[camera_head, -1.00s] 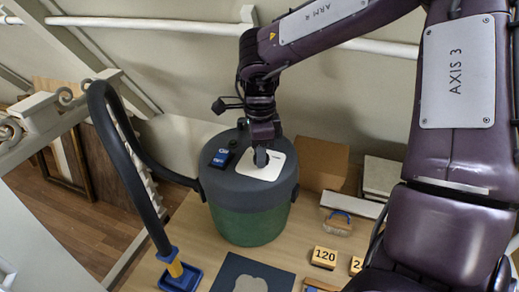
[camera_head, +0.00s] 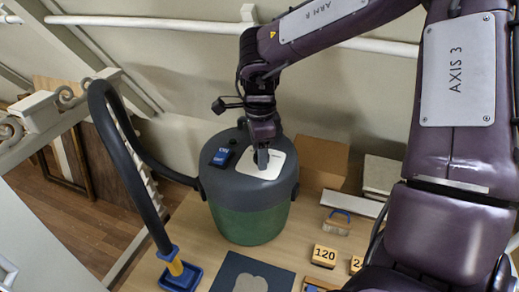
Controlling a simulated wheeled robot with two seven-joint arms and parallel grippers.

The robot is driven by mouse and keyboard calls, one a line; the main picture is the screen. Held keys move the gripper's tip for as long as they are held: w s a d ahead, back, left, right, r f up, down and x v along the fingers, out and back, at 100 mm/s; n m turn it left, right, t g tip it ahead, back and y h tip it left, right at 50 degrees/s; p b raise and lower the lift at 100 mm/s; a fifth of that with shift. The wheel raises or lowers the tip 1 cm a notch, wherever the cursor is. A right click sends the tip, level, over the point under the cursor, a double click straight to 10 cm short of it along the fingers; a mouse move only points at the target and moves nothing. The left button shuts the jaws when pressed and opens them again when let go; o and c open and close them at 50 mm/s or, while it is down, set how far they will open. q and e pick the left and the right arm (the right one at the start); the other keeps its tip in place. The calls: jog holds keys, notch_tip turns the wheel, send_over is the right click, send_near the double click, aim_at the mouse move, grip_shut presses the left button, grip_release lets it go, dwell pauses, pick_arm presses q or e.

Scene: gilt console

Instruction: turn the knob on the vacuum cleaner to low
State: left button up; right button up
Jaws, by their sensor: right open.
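The vacuum cleaner (camera_head: 248,222) is a green drum with a dark grey lid, standing on the wooden surface. A black hose (camera_head: 118,150) loops from its left side down to a blue and yellow floor nozzle (camera_head: 180,275). On the lid are a blue switch (camera_head: 221,157) and a white panel (camera_head: 272,170). My right gripper (camera_head: 262,160) points down at the white panel, with its fingertips at or just above it. The knob is hidden or cannot be made out beneath the fingers. My left gripper is out of view.
A cardboard box (camera_head: 322,164) stands right of the vacuum, with a white block (camera_head: 381,177) beyond it. A brush (camera_head: 337,222), number blocks (camera_head: 325,256) and a dark mat (camera_head: 252,275) lie in front. A white rail (camera_head: 190,27) runs along the wall behind.

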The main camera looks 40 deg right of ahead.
jog(key=shift+r+b, duration=0.5)
jog(key=shift+r, duration=3.4)
